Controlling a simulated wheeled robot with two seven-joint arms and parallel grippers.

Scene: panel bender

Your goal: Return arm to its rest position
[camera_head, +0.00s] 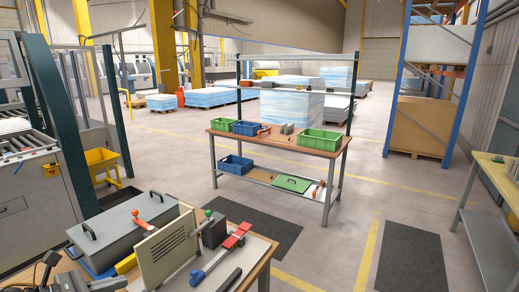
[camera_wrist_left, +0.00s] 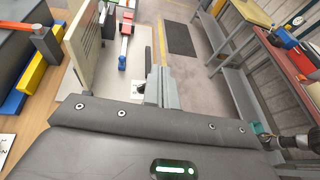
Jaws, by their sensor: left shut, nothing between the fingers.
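My left gripper (camera_wrist_left: 160,88) shows in the left wrist view with its grey fingers together and nothing between them. It points out past the beige vented panel, over or near the workbench edge; its exact height is hard to tell. In the head view, dark arm parts show at the lower left corner, beside the wooden workbench (camera_head: 262,268), but the fingers are not clear there. My right gripper is not in view.
The bench carries a grey lidded box (camera_head: 122,232), a beige vented panel (camera_head: 168,246) and a red-handled tool (camera_head: 232,242). Farther off stands a table (camera_head: 335,147) with green and blue bins. A side table (camera_head: 490,172) is at the right. Open floor lies between.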

